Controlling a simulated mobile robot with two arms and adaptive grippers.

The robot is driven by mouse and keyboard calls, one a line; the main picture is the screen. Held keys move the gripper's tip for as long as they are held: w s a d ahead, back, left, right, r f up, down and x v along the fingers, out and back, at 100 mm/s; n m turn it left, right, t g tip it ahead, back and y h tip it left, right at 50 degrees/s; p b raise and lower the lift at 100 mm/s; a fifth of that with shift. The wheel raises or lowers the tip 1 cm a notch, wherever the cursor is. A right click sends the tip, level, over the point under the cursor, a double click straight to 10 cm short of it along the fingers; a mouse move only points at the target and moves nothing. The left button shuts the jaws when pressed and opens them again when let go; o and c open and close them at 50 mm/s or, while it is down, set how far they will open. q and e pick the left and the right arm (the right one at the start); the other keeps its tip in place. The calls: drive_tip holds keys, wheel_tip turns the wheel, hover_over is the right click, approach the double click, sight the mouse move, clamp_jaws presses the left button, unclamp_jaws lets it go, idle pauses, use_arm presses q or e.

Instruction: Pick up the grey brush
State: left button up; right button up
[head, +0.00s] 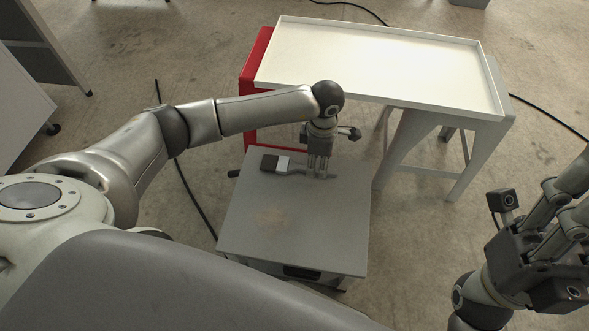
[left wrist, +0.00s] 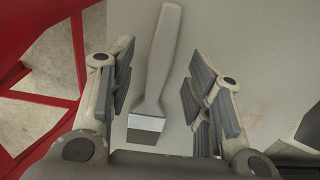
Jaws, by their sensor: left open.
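The grey brush (head: 283,167) lies on a small grey table top (head: 247,221), with dark bristles at the left and its handle pointing right. My left gripper (head: 318,173) points down over the handle end. In the left wrist view the brush handle (left wrist: 166,47) shows between the two open, padded fingers of the left gripper (left wrist: 158,95), with a gap on each side.
A white tray-topped table (head: 378,56) with grey legs stands behind, beside a red frame (head: 258,57). A tan dusty patch (head: 270,218) marks the grey table top, whose front half is otherwise clear. Black cables lie on the floor.

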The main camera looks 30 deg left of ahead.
use_arm(q)
wheel_tip(320, 180, down, 2)
drive_tip(key=shift+f+b, duration=0.2)
drive_tip(key=shift+b, duration=0.1)
drive_tip(key=shift+r, duration=0.1)
clamp_jaws()
